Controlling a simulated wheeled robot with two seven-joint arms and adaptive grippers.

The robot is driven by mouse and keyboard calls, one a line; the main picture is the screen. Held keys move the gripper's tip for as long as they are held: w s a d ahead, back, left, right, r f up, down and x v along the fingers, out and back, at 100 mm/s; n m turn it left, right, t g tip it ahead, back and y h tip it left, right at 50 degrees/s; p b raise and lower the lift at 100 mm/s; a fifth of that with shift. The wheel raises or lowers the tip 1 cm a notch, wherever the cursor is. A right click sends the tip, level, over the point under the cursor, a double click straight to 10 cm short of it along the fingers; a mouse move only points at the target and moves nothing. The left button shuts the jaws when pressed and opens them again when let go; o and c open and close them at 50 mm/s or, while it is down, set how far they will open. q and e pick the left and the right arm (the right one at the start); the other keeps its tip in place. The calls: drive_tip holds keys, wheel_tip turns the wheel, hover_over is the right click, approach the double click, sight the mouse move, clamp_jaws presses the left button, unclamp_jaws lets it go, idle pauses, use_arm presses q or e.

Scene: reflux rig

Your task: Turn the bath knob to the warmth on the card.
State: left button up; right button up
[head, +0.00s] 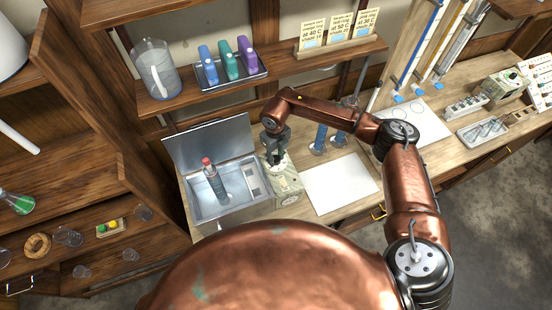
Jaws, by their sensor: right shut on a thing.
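The bath is an open metal box (204,209) with its lid raised, on the wooden bench. A bottle with a red cap (213,180) stands in it. The knob's setting cannot be read. Three cards (340,30) stand on the upper shelf with temperature text; one seems to read 40 C and another 50 C. My left gripper is out of view.
A pitcher (155,70) and a tray of blue, green and purple bottles (232,66) are on the shelf above the bath. A white sheet (340,184) lies clear right of the bath.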

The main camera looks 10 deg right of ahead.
sight(275, 159)
drive_tip(key=m+b, duration=0.1)
drive_tip(key=m, duration=0.2)
drive_tip(key=shift+m, duration=0.3)
drive_tip(key=shift+m+b, duration=0.85)
drive_tip(key=shift+m, duration=1.15)
drive_tip(key=o, duration=1.1)
drive_tip(key=shift+a, duration=0.1)
drive_tip(key=shift+o, duration=0.2)
drive_tip(key=shift+r, duration=0.15)
wheel_tip(275, 159, up, 12)
